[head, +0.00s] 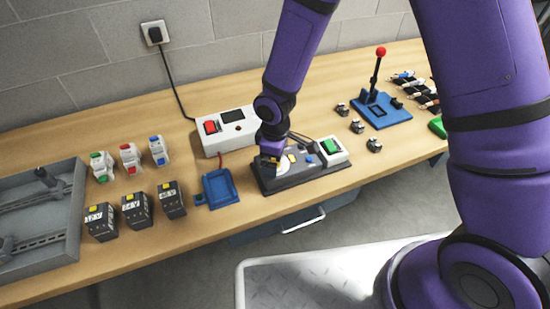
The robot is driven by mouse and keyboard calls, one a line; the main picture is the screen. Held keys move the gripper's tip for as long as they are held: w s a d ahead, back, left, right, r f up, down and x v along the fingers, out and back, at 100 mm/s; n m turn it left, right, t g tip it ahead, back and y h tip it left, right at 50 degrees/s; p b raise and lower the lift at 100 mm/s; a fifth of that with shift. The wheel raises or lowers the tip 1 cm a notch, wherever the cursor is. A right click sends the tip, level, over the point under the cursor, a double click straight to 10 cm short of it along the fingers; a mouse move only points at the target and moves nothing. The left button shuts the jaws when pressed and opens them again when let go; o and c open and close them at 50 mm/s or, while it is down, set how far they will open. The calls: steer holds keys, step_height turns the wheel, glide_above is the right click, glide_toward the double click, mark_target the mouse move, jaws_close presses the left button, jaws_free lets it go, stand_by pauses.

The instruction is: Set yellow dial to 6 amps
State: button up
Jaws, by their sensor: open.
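A dark control unit (305,184) sits on the bench right of centre. A small yellow part (270,159), probably the yellow dial, shows at its left end beside a pale disc (283,166). My gripper (273,154) reaches down from above to this end of the unit, at or just over the yellow part. Its jaws are open. The gripper hides much of the dial, and I cannot tell whether the jaws touch it. The dial's pointer and amp markings are too small to read.
A white box with a red switch (211,127) stands behind, cabled to a wall socket (155,33). A blue lever base (385,116) stands right. Labelled black blocks (136,212) stand left.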

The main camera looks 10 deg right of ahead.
steer(key=c, duration=1.6)
steer(key=m, duration=0.3)
steer(key=shift+m, duration=0.4)
steer(key=m, duration=0.3)
steer(key=shift+m, duration=0.3)
steer(key=o, duration=1.6)
steer(key=shift+r, duration=3.55)
